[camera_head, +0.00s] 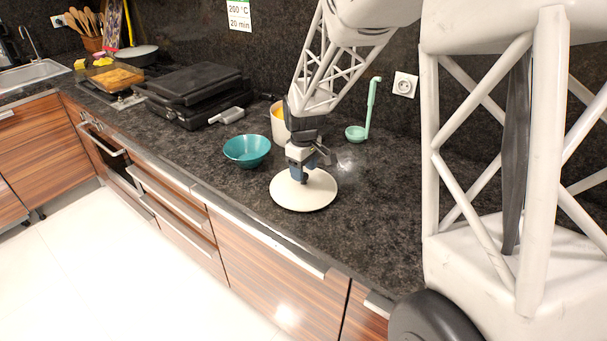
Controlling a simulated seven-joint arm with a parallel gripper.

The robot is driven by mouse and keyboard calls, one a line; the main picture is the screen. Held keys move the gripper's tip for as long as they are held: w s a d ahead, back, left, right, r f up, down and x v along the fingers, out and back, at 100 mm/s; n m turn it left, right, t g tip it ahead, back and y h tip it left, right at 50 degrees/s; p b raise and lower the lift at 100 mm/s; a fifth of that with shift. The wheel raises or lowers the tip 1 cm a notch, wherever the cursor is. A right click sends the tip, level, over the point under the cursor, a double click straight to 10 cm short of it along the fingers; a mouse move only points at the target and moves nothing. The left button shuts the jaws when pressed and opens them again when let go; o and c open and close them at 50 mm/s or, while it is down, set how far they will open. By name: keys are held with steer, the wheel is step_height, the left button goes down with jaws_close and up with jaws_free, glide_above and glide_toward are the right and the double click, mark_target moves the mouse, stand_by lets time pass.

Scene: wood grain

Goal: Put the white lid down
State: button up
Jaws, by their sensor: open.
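The white lid (287,200) is a round disc lying on the dark countertop, near its front edge. My gripper (300,178) is directly above the lid's middle, pointing down, with its fingertips at the lid's centre. The jaws are open. The gripper hides the middle of the lid, so I cannot see its knob or whether the fingers touch it.
A teal bowl (247,150) stands just left of the lid. A cream container (279,122) stands behind my gripper, partly hidden. A green ladle (369,112) is near the wall. A black grill (198,92) is further left. The counter (385,200) right of the lid is clear.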

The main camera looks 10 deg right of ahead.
mark_target(305, 175)
step_height(305, 175, up, 10)
steer(key=shift+f, duration=0.15)
stand_by(0.3)
stand_by(0.4)
steer(key=s+d+r+m+t, duration=0.15)
steer(key=s+r, duration=0.25)
steer(key=s, duration=0.6)
steer(key=s+d+r+m, duration=0.3)
steer(key=s, duration=0.6)
steer(key=s+d+m, duration=0.1)
steer(key=s+m, duration=0.1)
steer(key=s, duration=0.7)
steer(key=s+d+f+m+t, duration=0.1)
steer(key=s+d+m, duration=0.1)
steer(key=s, duration=0.7)
steer(key=shift+s+m, duration=0.35)
steer(key=shift+s, duration=0.05)
